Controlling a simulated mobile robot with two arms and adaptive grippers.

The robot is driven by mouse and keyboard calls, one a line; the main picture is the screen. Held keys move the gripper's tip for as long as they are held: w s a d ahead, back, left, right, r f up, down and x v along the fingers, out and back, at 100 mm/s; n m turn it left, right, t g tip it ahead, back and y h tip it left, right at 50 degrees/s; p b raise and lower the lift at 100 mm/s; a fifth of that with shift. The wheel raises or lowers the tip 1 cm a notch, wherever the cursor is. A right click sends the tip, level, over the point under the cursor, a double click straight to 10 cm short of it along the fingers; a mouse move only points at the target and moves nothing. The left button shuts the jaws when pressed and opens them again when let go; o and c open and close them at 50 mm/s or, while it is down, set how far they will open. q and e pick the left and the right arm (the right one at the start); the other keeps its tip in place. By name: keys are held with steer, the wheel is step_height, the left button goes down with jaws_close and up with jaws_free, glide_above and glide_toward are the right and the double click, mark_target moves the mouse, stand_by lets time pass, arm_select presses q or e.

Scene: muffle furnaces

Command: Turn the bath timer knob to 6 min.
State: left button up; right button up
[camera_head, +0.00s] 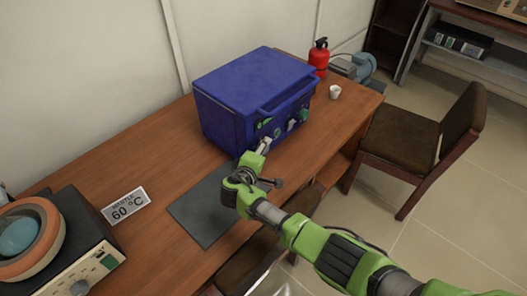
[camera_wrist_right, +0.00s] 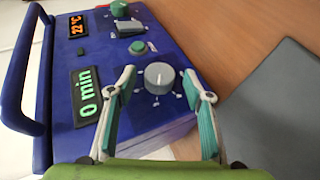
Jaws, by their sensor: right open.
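The blue bath (camera_head: 255,90) stands on the wooden table, its control panel turned toward my right gripper (camera_head: 264,146). In the right wrist view, the panel (camera_wrist_right: 120,60) carries a green-lit display (camera_wrist_right: 88,95) reading 0 min. A round grey knob (camera_wrist_right: 159,78) with a white pointer mark and dial marks around it sits beside this display. My right gripper (camera_wrist_right: 161,74) is open, with its two teal-padded fingers on either side of the grey knob. A gap shows between the fingers and the knob. My left gripper is in neither view.
The panel also has an orange display (camera_wrist_right: 80,25) reading 22 °C, a green button (camera_wrist_right: 138,47), a grey switch (camera_wrist_right: 131,28) and a green knob (camera_wrist_right: 119,8). A dark mat (camera_head: 205,205), heating mantle (camera_head: 40,240) and white cup (camera_head: 335,92) are on the table.

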steer(key=shift+w+d+f, duration=0.2)
steer(key=shift+w+f, duration=0.05)
steer(key=shift+w, duration=0.3)
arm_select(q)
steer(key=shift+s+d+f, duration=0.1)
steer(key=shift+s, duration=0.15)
arm_select(e)
steer(key=shift+c, duration=0.9)
steer(key=c, duration=0.9)
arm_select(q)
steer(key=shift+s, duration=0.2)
arm_select(e)
steer(key=shift+c, duration=0.2)
steer(key=shift+r, duration=0.1)
